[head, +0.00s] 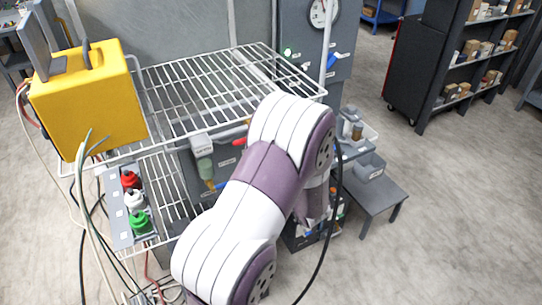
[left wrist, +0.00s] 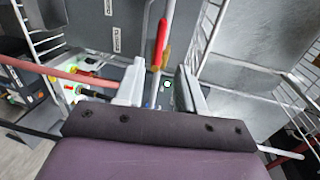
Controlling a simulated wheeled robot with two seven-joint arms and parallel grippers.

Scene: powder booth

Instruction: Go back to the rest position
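One of my arms, white and purple, reaches up through the middle of the head view, and its gripper is hidden there. In the left wrist view my left gripper (left wrist: 158,80) is open, with its two fingers apart and nothing seen held between them. A red handle (left wrist: 160,42) with a brass-coloured lower part shows just past the fingertips, in line with the gap. I cannot tell how far it is from them. My right gripper is in neither view.
A white wire rack (head: 190,85) stands close around my arm. A yellow box (head: 88,98) with cables sits at its left, near a panel with red, white and green knobs (head: 135,200). A small grey table (head: 378,190) is right. Open floor (head: 450,220) lies further right.

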